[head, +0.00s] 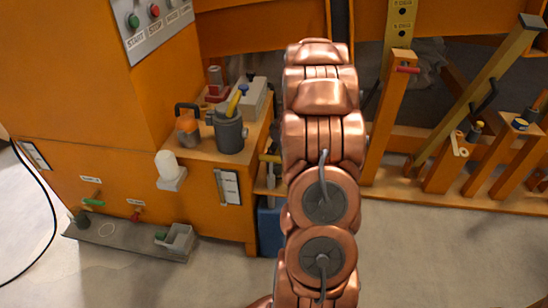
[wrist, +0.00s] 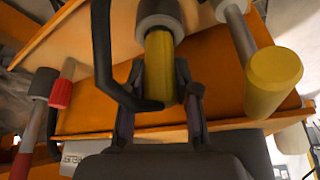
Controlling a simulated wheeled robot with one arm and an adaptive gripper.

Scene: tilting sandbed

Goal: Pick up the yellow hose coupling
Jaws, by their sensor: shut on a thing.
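The yellow hose coupling (wrist: 159,66) is a short yellow cylinder with a grey collar above it, near the top middle of the wrist view. My gripper (wrist: 162,93) reaches up from the bottom of that view, with one dark finger on each side of the coupling's lower end. It is shut on the coupling. In the head view my copper-coloured arm covers the middle, and my gripper and the held coupling are hidden behind it.
In the wrist view, a yellow-ended grey bar (wrist: 273,80) is close on the right, a black curved handle (wrist: 103,60) close on the left, and a red-ringed rod (wrist: 60,93) farther left. In the head view, a grey pot (head: 229,132) stands on an orange bench.

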